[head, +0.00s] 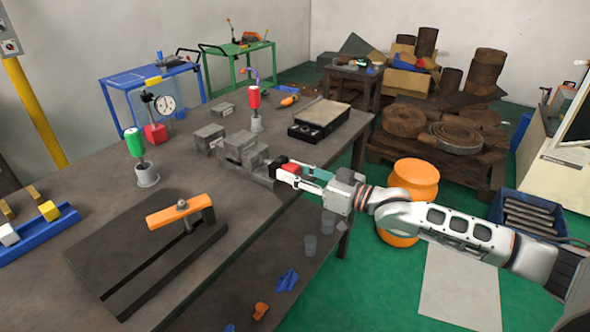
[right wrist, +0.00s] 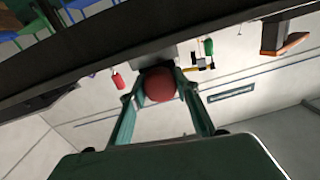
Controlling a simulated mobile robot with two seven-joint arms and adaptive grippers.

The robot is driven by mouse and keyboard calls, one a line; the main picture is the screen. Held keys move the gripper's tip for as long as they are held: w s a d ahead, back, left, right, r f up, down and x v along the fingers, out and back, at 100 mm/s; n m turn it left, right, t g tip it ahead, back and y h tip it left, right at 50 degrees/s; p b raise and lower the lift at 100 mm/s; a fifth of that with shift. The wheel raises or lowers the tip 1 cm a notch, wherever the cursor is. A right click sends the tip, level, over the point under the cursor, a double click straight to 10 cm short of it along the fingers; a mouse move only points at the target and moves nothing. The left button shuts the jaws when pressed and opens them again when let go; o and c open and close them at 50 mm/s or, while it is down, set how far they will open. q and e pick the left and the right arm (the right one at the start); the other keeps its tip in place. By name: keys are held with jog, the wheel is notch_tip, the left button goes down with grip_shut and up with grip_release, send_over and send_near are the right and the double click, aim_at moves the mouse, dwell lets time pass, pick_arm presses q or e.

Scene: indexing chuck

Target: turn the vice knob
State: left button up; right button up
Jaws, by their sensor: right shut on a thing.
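The grey vice (head: 243,153) stands near the right edge of the dark workbench (head: 330,155). Its red knob (head: 290,168) shows on the vice's right side in the head view, partly hidden by my fingers. My right gripper (head: 292,174) reaches in from the right and is shut on the knob. In the right wrist view the round red knob (right wrist: 159,84) sits between the two green-grey fingers of the gripper (right wrist: 160,95), with grey vice metal behind it. My left gripper is in neither view.
A black tray (head: 318,117), a red-handled tool in a grey holder (head: 256,122) and a dial gauge (head: 166,104) stand on the bench. An orange-topped clamp (head: 180,211) lies nearer. An orange barrel (head: 415,180) stands on the floor by my right arm.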

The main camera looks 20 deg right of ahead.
jog(key=shift+r+n+p, duration=0.15)
jog(key=shift+n+p, duration=0.35)
jog(key=shift+n, duration=0.4)
jog(key=n+p, duration=0.1)
jog(key=n, duration=0.1)
jog(key=shift+n, duration=0.4)
jog(key=shift+s+n+p, duration=0.1)
jog(key=shift+n+p, duration=0.55)
jog(key=shift+n, duration=0.25)
jog(key=shift+n+p, duration=0.4)
jog(key=shift+n, duration=0.5)
jog(key=n, duration=0.1)
jog(key=n+p, duration=0.1)
jog(key=n, duration=0.3)
jog(key=shift+a+f+h+p, duration=0.1)
jog(key=shift+f+h+p, duration=0.15)
jog(key=shift+h+p, duration=0.05)
jog(key=shift+n, duration=1)
jog(key=n, duration=0.2)
jog(key=shift+n, duration=0.3)
jog(key=n, duration=0.4)
jog(key=shift+n, duration=0.4)
